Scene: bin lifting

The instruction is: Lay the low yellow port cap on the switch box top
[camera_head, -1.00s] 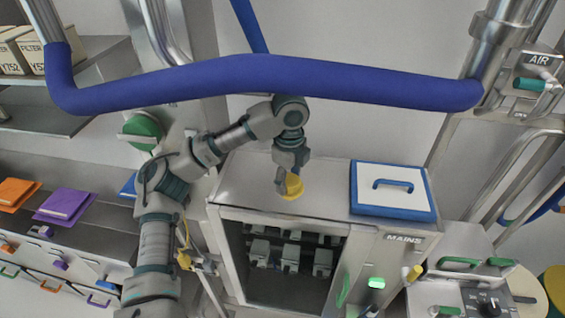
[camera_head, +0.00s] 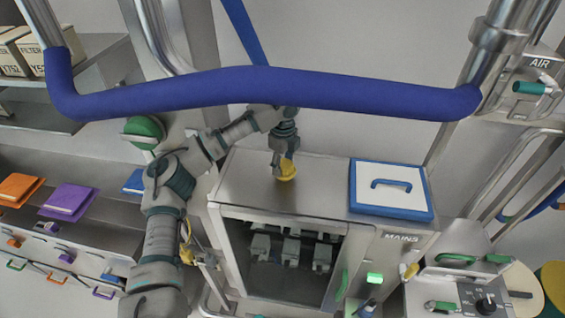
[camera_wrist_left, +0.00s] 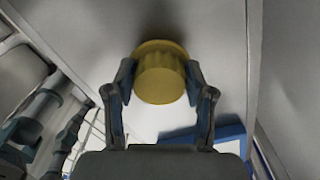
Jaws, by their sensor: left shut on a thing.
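The yellow port cap (camera_head: 287,172) is a low round piece with a wider rim. It is over the left-middle part of the bare metal switch box top (camera_head: 245,185). My left gripper (camera_head: 281,164) is shut on the cap from above. In the left wrist view the cap (camera_wrist_left: 160,75) sits between the two fingertips (camera_wrist_left: 160,82), which touch its sides. I cannot tell whether the cap touches the box top. My right gripper is not in view.
A white lid with blue rim and handle (camera_head: 391,189) lies on the right of the box top. A thick blue pipe (camera_head: 260,84) crosses above the work area. Colored folders (camera_head: 67,200) lie on the left shelf. The box top in front of the cap is clear.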

